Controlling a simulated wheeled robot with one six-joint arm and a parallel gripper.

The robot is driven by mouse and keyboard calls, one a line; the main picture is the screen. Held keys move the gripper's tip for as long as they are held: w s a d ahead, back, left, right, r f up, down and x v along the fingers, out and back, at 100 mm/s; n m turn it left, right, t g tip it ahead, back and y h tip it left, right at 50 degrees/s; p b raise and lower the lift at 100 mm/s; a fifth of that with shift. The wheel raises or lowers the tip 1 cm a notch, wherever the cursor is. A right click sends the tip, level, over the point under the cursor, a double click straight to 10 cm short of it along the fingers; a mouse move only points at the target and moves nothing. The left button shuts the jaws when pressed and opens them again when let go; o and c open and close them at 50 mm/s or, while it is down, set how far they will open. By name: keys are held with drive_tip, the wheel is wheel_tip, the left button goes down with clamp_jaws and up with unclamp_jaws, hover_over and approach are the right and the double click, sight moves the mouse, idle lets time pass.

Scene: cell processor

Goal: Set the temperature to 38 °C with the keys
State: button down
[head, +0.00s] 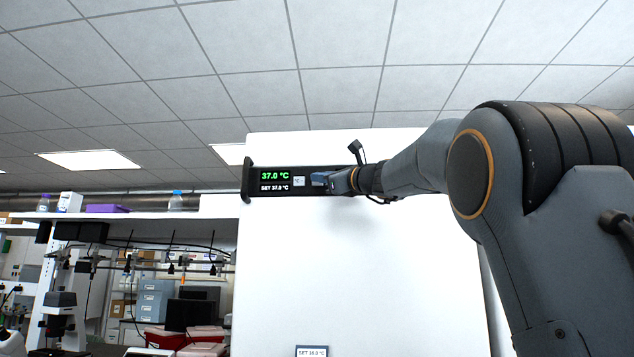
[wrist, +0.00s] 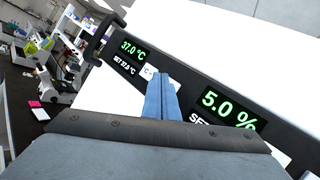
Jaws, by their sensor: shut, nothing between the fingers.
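The temperature display (head: 275,181) is on a black panel on the white cell processor (head: 400,270). It reads 37.0 °C in green, with SET 37.0 °C in white below. It also shows in the wrist view (wrist: 130,56). A pale key (head: 299,181) marked with °C sits right of the display; in the wrist view this key (wrist: 149,73) is partly hidden by my fingers. My gripper (head: 320,179) is shut and empty in front of the panel, just right of the key. I cannot tell whether the fingertips (wrist: 158,78) touch the panel. Any other temperature key is hidden.
A second display (wrist: 228,108) reading 5.0 % is right of my fingers in the wrist view. A black handle (head: 248,180) sticks out at the panel's left end. A small label (head: 311,351) reads SET 34.0 °C or similar. A lab bench (head: 170,215) with shelves stands left.

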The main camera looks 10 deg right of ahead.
drive_tip(key=shift+w+d, duration=0.1)
drive_tip(key=shift+w, duration=0.25)
drive_tip(key=shift+w+d, duration=0.15)
drive_tip(key=shift+w, duration=0.2)
idle(0.9)
drive_tip(key=shift+s, duration=0.1)
drive_tip(key=shift+s+a+b, duration=0.25)
drive_tip(key=shift+s+b, duration=0.05)
drive_tip(key=shift+s, duration=0.3)
drive_tip(key=shift+s, duration=0.15)
drive_tip(key=s, duration=0.1)
drive_tip(key=s+a+b, duration=0.1)
drive_tip(key=s, duration=0.1)
drive_tip(key=s+b, duration=0.1)
drive_tip(key=shift+s+a, duration=0.25)
drive_tip(key=shift+a, duration=0.05)
